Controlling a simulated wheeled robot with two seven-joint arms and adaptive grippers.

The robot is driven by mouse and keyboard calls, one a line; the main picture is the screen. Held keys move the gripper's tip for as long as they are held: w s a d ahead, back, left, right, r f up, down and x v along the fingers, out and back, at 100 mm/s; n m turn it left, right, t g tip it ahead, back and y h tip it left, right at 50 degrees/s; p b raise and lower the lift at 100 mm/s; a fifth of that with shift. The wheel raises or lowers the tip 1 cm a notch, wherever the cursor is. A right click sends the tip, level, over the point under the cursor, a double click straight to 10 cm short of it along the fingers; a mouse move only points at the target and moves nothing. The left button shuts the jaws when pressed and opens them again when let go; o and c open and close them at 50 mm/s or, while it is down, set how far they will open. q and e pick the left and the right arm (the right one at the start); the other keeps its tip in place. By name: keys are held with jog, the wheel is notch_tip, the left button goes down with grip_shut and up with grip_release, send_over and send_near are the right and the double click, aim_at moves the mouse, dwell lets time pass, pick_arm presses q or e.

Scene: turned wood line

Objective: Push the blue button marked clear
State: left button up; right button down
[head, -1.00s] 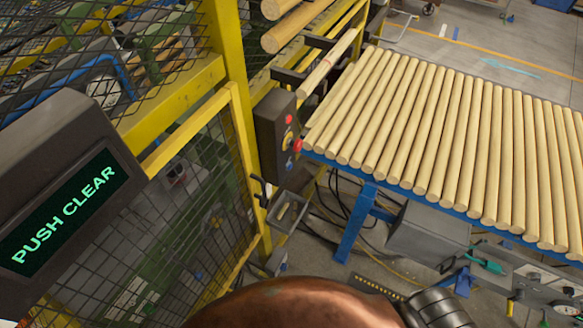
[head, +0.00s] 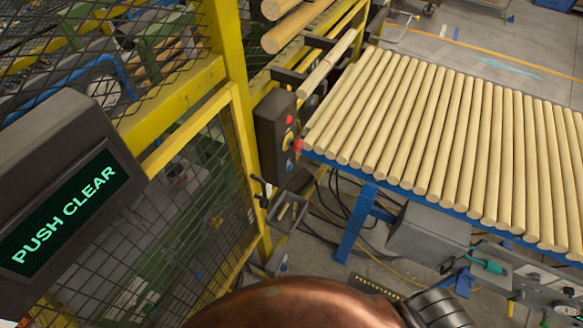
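A dark control box (head: 274,136) is fixed by the yellow fence post, at the left end of the wooden rod table. On its face are red parts, a yellow-ringed part and, lowest, a small blue button (head: 290,166). Any marking on the button is too small to read. A dark display (head: 66,214) at the left reads "PUSH CLEAR" in green letters. Neither of my grippers is in view. Only a copper-coloured rounded part of mine and a dark ribbed joint show at the bottom.
Wooden rods (head: 430,130) lie side by side on a blue-framed table (head: 353,225) at the right. A yellow mesh fence (head: 190,150) stands left of the box. A small grey tray (head: 288,212) hangs below the box. Cables lie on the floor under the table.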

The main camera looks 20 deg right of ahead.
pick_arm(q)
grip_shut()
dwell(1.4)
